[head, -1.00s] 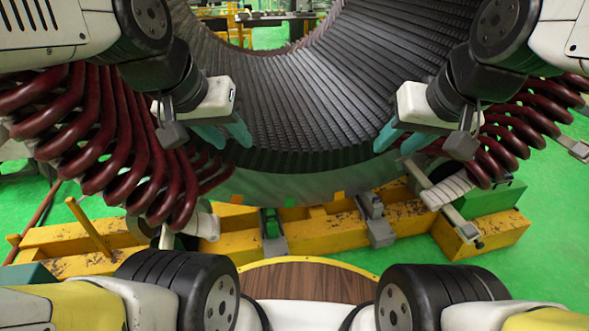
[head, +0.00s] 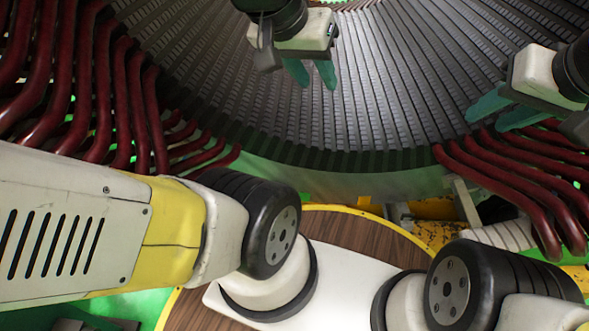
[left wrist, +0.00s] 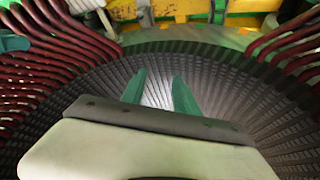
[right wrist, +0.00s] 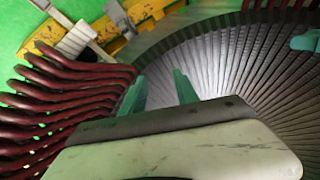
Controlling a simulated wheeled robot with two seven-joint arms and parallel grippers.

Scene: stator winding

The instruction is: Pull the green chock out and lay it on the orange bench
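No green chock shows clearly in the head view. A small dark green piece (left wrist: 218,12) stands against the yellow frame at the top edge of the left wrist view; I cannot tell whether it is the chock. My left gripper (head: 313,80) hangs in front of the stator's ribbed bore, with its teal fingers apart and empty; the left wrist view (left wrist: 158,88) shows the gap. My right gripper (head: 493,118) is further right, near the red coils, also spread and empty, as the right wrist view (right wrist: 161,88) shows. I cannot make out an orange bench.
The stator's ribbed bore (head: 270,110) fills the back. Dark red coils (head: 75,90) crowd the left and more coils (head: 520,190) the right. The yellow frame (head: 435,235) is mostly hidden behind my arms. A round wooden top with yellow rim (head: 362,240) is close below.

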